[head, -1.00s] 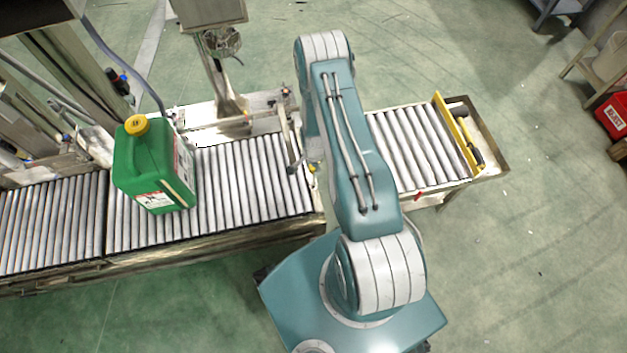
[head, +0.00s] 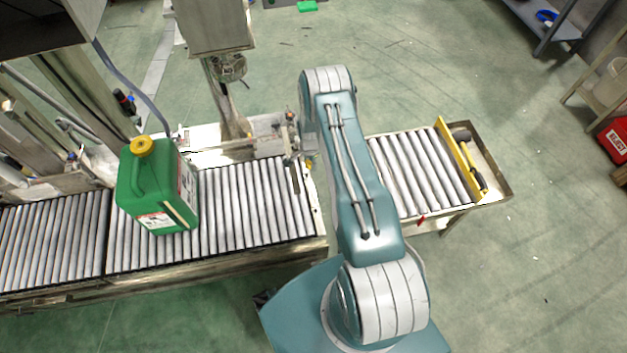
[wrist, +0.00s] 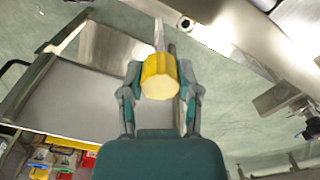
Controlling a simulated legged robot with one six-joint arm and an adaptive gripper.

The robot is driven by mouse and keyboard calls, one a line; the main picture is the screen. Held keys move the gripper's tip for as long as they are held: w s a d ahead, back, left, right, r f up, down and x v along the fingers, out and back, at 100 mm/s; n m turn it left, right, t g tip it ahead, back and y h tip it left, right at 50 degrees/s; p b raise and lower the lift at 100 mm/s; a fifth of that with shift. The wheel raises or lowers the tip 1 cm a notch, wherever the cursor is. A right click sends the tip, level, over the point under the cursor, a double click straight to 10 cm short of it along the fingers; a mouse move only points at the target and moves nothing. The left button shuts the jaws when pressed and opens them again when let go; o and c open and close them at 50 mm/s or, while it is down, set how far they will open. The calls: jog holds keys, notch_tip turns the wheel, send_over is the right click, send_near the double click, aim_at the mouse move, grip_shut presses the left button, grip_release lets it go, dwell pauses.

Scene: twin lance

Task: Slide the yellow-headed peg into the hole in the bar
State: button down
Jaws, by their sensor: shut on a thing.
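In the wrist view my gripper (wrist: 160,90) is shut on the yellow head (wrist: 159,78) of the peg. The peg's pale, thin shaft (wrist: 159,35) points away from the gripper, toward the top of the picture. A metal bar (wrist: 235,35) runs across the upper right, with a dark round hole (wrist: 186,23) near its left end. The shaft appears left of the hole and outside it; the depth gap between them is unclear. In the head view my arm hides most of the gripper, and the peg cannot be clearly made out.
A green jug (head: 158,190) with a yellow cap stands on the roller conveyor (head: 235,205), left of my arm. More rollers (head: 415,175) and a yellow end stop (head: 460,160) lie to the right. A metal machine column (head: 215,30) stands behind. Green floor is open at far right.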

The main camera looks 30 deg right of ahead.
jog(key=w+d+r, duration=0.1)
jog(key=w+r, duration=0.1)
jog(key=w, duration=0.3)
jog(key=shift+w+d+r, duration=0.2)
jog(key=shift+d, duration=0.05)
jog(key=shift+f, duration=2.9)
jog(key=shift+f, duration=1.85)
jog(key=shift+r, duration=0.15)
jog(key=shift+r, duration=1.45)
jog(key=shift+f, duration=0.85)
